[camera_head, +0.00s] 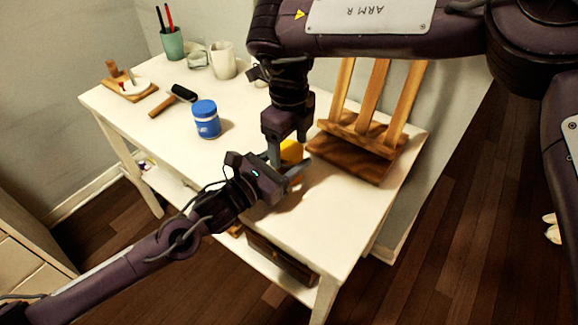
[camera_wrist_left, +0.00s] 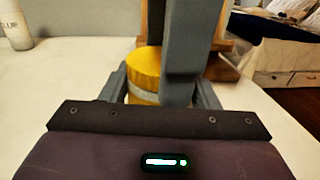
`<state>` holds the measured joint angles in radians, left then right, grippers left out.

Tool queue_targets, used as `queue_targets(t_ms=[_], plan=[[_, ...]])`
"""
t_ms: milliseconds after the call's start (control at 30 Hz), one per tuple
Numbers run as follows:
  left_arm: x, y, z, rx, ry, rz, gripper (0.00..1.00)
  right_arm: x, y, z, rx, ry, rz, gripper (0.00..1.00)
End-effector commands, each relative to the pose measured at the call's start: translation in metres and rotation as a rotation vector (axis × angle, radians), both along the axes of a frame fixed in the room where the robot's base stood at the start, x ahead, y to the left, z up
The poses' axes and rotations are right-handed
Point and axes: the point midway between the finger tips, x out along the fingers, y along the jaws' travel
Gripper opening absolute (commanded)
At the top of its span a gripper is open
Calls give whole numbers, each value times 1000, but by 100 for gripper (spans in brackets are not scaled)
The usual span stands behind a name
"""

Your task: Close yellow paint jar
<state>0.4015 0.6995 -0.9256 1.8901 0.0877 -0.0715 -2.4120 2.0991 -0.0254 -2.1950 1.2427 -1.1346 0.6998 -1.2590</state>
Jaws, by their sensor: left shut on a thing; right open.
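The yellow paint jar (camera_head: 291,152) stands near the front right of the white table, partly hidden behind my grippers. In the left wrist view the jar (camera_wrist_left: 143,72) shows a yellow top and a pale band lower down. My left gripper (camera_head: 287,174) is shut on the jar low down, with a finger at each side. My right gripper (camera_head: 286,150) comes down from above and is open at the jar's top. One of its grey fingers (camera_wrist_left: 184,60) hides the jar's right side in the left wrist view. I cannot tell whether a separate lid sits on the jar.
A wooden easel (camera_head: 355,158) stands close to the right of the jar. The white table (camera_head: 160,125) is clear at the front left.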

Motion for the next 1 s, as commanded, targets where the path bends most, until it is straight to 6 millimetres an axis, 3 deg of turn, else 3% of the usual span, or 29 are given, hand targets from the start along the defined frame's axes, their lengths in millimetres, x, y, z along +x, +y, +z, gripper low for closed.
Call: queue_targets(t_ms=[167, 500, 633, 1000], plan=[[0, 0, 0, 0, 0, 0, 0, 0, 0, 0, 0, 0, 0, 73], [0, 0, 0, 0, 0, 0, 0, 0, 0, 0, 0, -1, 0, 28], [0, 0, 0, 0, 0, 0, 0, 1, 0, 0, 2, -1, -34, 27], [0, 0, 0, -1, -1, -1, 0, 0, 0, 0, 2, 1, -751, 26]])
